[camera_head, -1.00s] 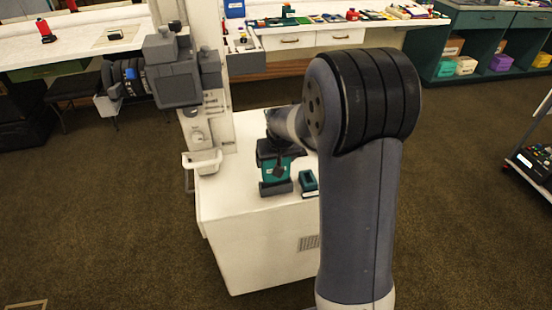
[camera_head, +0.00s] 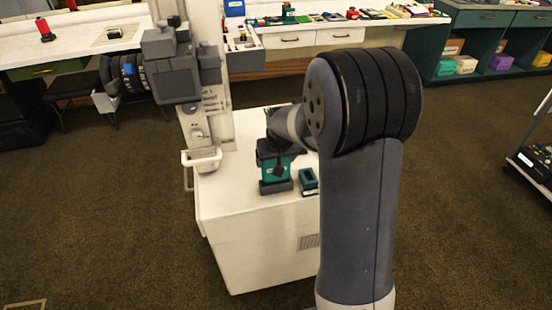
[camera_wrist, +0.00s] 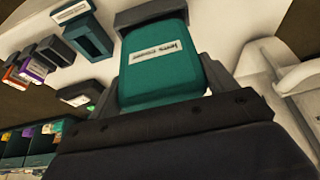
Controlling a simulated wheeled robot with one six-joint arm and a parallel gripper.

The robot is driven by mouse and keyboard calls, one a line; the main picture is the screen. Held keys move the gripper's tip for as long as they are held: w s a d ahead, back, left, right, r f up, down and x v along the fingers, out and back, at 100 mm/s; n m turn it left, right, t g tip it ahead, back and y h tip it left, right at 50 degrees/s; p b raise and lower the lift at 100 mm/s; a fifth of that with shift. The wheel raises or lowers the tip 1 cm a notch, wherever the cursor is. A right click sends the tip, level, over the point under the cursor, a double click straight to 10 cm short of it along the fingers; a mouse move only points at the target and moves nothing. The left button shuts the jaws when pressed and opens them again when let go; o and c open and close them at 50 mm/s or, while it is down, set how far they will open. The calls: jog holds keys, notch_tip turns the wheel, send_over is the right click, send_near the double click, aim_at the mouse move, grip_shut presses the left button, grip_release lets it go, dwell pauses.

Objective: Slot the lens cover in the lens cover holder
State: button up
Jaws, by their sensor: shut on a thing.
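A teal block with a white label, which I take for the lens cover (camera_wrist: 160,65), is held between the jaws of my gripper (camera_wrist: 170,88) in the wrist view. In the head view my gripper (camera_head: 277,171) is over the white cart top, with the teal cover (camera_head: 266,162) at it. The lens cover holder (camera_head: 308,180) is a small teal open-topped box just right of the gripper. In the wrist view the holder (camera_wrist: 88,40) is at the upper left, apart from the cover; its opening looks empty. Part of the cover is hidden by the gripper.
A dark grey block (camera_head: 276,187) sits on the white cart (camera_head: 250,215) just in front of the gripper; it also shows beyond the cover in the wrist view (camera_wrist: 150,12). A grey machine on a white post (camera_head: 175,75) and a white tray (camera_head: 204,159) stand left.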

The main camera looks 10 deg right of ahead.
dwell(0.4)
jog(key=shift+f+b, duration=0.8)
jog(key=shift+f, duration=0.15)
jog(key=shift+f+b, duration=0.75)
jog(key=shift+f, duration=0.15)
jog(key=o, duration=0.9)
jog(key=shift+o, duration=0.2)
jog(key=shift+r, duration=0.1)
